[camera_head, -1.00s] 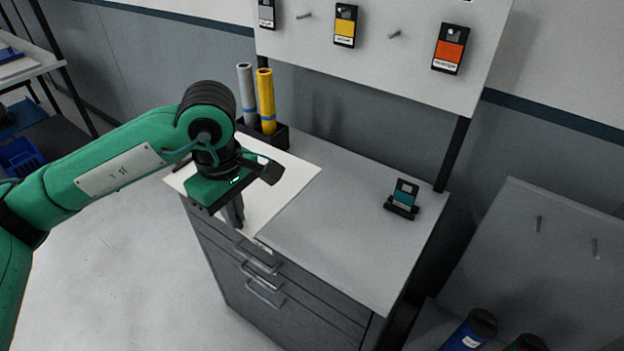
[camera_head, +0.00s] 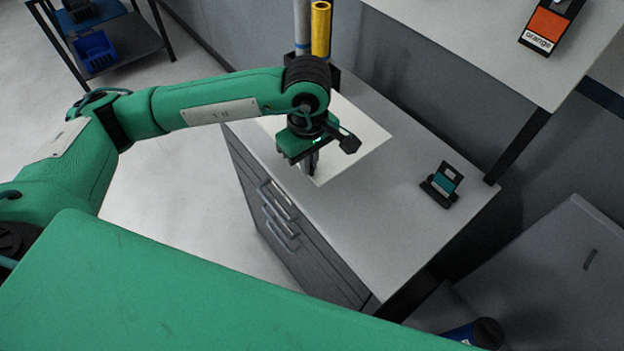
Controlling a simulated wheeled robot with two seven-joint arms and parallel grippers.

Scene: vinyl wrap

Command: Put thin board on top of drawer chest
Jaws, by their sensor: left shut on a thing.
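The thin board (camera_head: 357,138) is a pale, flat sheet at the back left of the grey top of the drawer chest (camera_head: 405,220). My left gripper (camera_head: 311,168) points down at the board's near edge and is shut on it. The board looks level and close to the chest top; I cannot tell whether it rests flat on it. The gripper and forearm hide part of the board. My right gripper is out of view.
A dark holder with a yellow roll (camera_head: 320,30) and a grey roll (camera_head: 302,25) stands behind the board. A small black stand with a teal card (camera_head: 442,184) sits on the chest's right part. The chest top's front right is clear. A shelf with blue bins (camera_head: 95,50) stands far left.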

